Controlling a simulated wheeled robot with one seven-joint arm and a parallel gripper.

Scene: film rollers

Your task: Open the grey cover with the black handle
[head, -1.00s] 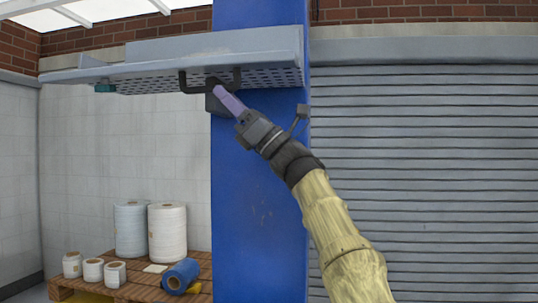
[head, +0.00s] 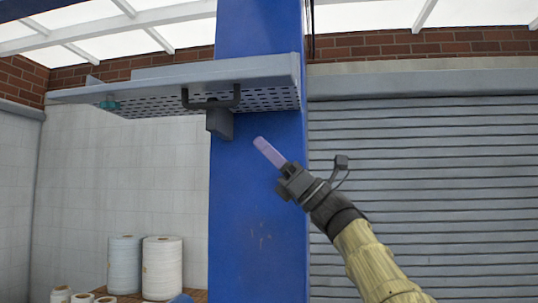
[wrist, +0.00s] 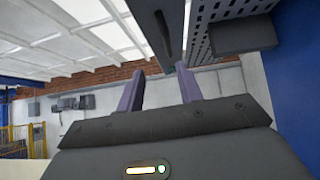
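The grey cover (head: 200,73) is raised and stands out near level from the blue column, with its perforated underside showing. Its black handle (head: 212,103) hangs below the front edge in the head view. The handle also shows in the wrist view (wrist: 163,35), near the top centre. My gripper (head: 262,146) is below and to the right of the handle, apart from it, in front of the blue column. In the wrist view the two purple fingers (wrist: 160,88) are spread with nothing between them.
The blue column (head: 255,210) stands behind my gripper, with a grey shutter (head: 430,190) to the right. A dark box (head: 220,123) sits under the cover. White rolls (head: 162,265) stand on a pallet at lower left.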

